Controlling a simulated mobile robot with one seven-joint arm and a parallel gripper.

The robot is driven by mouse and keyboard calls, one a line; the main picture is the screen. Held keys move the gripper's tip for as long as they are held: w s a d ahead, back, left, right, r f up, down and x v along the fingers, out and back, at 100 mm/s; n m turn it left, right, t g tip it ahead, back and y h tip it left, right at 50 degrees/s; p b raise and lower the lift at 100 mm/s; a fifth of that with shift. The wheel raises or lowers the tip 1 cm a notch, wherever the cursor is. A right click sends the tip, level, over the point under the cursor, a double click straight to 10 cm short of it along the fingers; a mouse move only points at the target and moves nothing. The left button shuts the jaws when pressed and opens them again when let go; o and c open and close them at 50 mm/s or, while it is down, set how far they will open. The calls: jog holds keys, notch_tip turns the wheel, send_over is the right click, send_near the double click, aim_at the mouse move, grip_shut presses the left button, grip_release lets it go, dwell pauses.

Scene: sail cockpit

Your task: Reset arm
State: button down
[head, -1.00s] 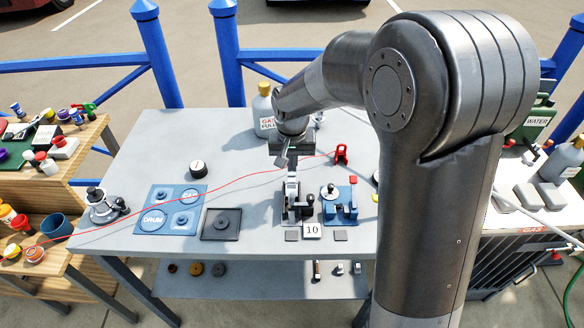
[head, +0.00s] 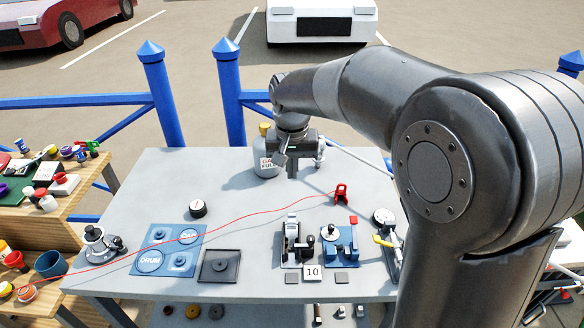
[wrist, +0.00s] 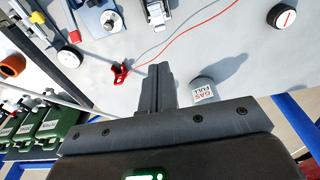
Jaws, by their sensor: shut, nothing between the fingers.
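My gripper (head: 292,172) hangs above the back middle of the grey table (head: 232,170), pointing down. In the wrist view its two fingers (wrist: 160,82) are pressed together with nothing between them. A grey bottle with a "GAS FULL" label (head: 267,160) stands just left of the gripper in the head view. It also shows in the wrist view (wrist: 203,90), beside the fingers and apart from them. My arm comes in from the right and covers part of the table's right side.
A red clip (head: 341,193) holds a thin red line crossing the table. A blue DRUM board (head: 165,250), black tray (head: 219,266), metal clamp (head: 297,243) and blue fixture (head: 340,243) sit toward the front. Blue fence posts (head: 229,90) stand behind. The table's back left is mostly clear.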

jog(key=s+d+r+t, duration=0.2)
jog(key=s+d, duration=0.5)
jog(key=s, duration=0.5)
jog(key=s+d+r+t, duration=0.1)
jog(key=s+d+t, duration=0.1)
jog(key=s+d, duration=0.6)
jog(key=s, duration=0.4)
jog(key=shift+r, duration=0.4)
